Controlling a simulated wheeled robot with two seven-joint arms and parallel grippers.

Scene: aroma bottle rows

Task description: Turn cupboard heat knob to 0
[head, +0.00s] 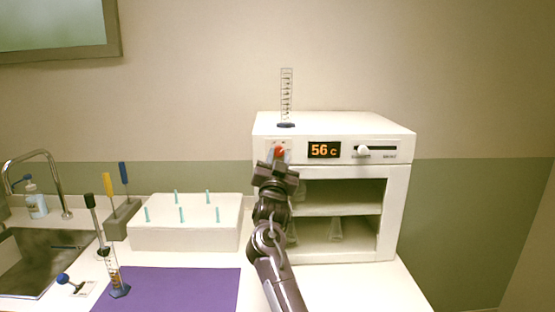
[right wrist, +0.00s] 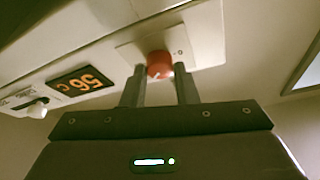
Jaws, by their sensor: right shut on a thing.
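The heat knob (head: 280,152) is a red-orange round knob on the front panel of the white cupboard (head: 400,200), at its upper left. My right gripper (head: 277,163) reaches up to it from below. In the right wrist view the red knob (right wrist: 159,65) sits between the two finger tips (right wrist: 160,78), and the gripper is shut on it. A white mark shows on the knob's face. The display (head: 324,150) beside the knob reads 56 c in orange digits. It also shows upside down in the right wrist view (right wrist: 82,83). My left gripper is not in view.
A white slider (head: 363,150) sits right of the display. A graduated cylinder (head: 287,97) stands on the cupboard top.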

